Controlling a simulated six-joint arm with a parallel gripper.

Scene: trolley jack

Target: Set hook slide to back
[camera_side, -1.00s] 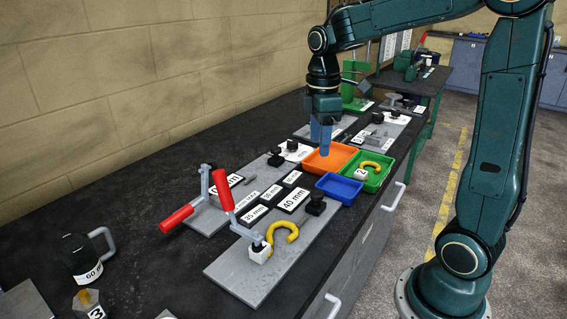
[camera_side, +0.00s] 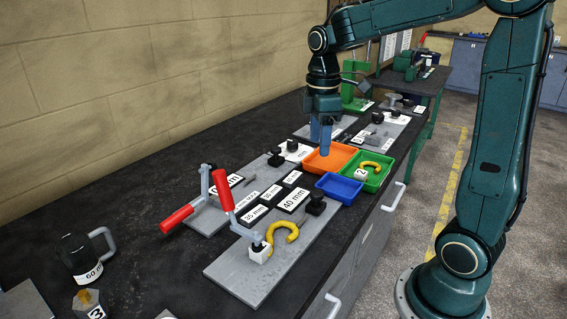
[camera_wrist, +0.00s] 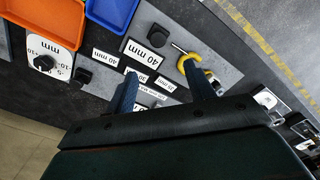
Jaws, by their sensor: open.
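A yellow hook (camera_side: 284,235) stands by a small white block (camera_side: 260,251) at the near end of a grey plate (camera_side: 240,276). Which part is the hook slide, I cannot tell for sure. In the wrist view the yellow hook (camera_wrist: 187,62) is partly hidden by a finger, and the knob (camera_wrist: 158,36) is clear. My gripper (camera_side: 320,142) is open and empty above the orange tray area, apart from the hook. Its two blue fingers show in the wrist view (camera_wrist: 162,88).
A dark mug (camera_side: 78,258) stands at the left.

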